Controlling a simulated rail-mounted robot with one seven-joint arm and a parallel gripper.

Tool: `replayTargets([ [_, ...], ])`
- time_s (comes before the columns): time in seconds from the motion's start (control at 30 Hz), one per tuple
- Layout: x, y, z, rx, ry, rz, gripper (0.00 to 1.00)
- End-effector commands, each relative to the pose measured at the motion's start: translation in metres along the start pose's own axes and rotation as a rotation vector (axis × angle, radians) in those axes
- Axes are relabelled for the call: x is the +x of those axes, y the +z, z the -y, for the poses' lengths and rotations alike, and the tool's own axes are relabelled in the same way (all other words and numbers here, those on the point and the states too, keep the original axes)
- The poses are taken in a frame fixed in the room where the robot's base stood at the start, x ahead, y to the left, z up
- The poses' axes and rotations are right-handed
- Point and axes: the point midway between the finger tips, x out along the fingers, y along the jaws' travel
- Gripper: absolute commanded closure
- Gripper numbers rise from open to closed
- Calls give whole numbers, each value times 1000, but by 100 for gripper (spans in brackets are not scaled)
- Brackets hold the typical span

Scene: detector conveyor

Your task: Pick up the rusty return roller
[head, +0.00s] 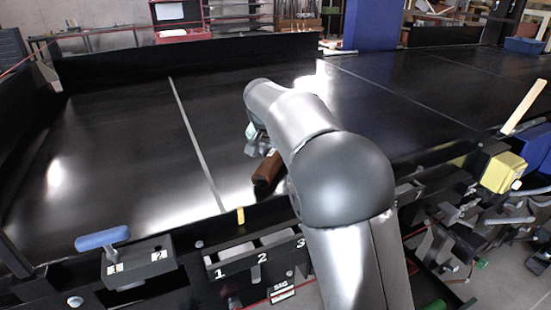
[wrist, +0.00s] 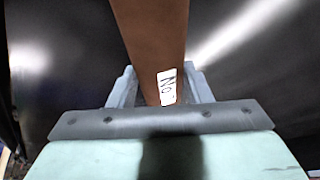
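The rusty return roller (head: 267,170) is a brown cylinder near the front edge of the black belt, just left of my arm in the head view. In the wrist view the roller (wrist: 155,35) runs up from between my fingers to the top edge, with a white handwritten label (wrist: 167,87) near its lower end. My gripper (wrist: 160,85) has one grey finger on each side of the roller, close against it, and appears shut on it. In the head view my gripper (head: 259,146) is partly hidden by my arm. I cannot tell whether the roller touches the belt.
The black belt (head: 120,140) is clear to the left. A blue-handled block (head: 103,239) and numbered boxes (head: 262,262) line the front rail. A yellow box (head: 503,172) and a blue post (head: 371,25) stand to the right and behind.

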Motion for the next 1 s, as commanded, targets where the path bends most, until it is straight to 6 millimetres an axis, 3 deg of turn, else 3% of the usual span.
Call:
replayTargets([
  [0.47,-11,-5,0,1,-2,-4,97],
  [0.6,-30,-13,1,1,-5,-6,97],
  [0.87,-95,2,-29,2,-7,-7,97],
  [1.0,-120,21,-51,2,-6,-5,97],
])
